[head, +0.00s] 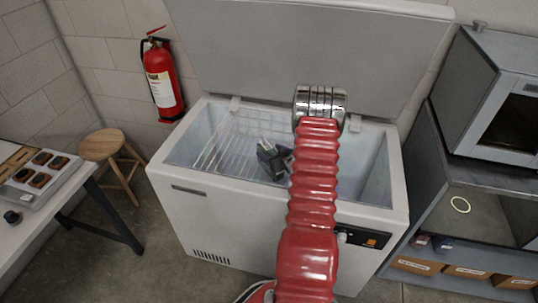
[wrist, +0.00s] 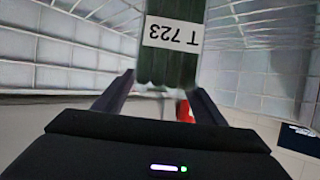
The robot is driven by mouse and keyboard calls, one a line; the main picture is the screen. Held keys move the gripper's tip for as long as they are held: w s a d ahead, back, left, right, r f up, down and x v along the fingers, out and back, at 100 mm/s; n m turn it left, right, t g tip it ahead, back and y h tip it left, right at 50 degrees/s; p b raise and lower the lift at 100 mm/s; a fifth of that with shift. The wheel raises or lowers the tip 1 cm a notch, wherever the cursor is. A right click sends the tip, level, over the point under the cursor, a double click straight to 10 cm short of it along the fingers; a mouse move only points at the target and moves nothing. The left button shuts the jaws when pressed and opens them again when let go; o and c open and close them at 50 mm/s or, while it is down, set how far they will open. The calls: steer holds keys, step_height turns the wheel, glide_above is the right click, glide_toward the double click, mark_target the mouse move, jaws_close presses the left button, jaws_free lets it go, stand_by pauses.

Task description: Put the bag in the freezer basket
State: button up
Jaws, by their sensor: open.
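The bag (wrist: 172,50) is dark green with a white label reading T 723, in the wrist view. My gripper (wrist: 164,86) is open, with its two dark fingers on either side of the bag's near end; I cannot tell whether they touch it. White basket wires (wrist: 75,25) show around the bag. In the head view my gripper (head: 272,160) is low inside the open chest freezer (head: 215,208), at the right part of the white wire basket (head: 217,150). My red arm hides part of the freezer's inside, and the bag is hard to make out there.
The freezer lid (head: 300,45) stands raised behind. A fire extinguisher (head: 162,80) hangs on the wall, left of the freezer. A wooden stool (head: 100,145) and a table (head: 60,190) are at the left. A grey shelf unit (head: 440,215) with an oven-like box (head: 480,95) stands at the right.

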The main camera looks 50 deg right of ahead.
steer(key=v, duration=0.7)
steer(key=shift+s+r, duration=0.1)
steer(key=shift+s, duration=0.2)
stand_by(0.3)
steer(key=shift+w+r, duration=0.1)
steer(key=shift+w, duration=0.05)
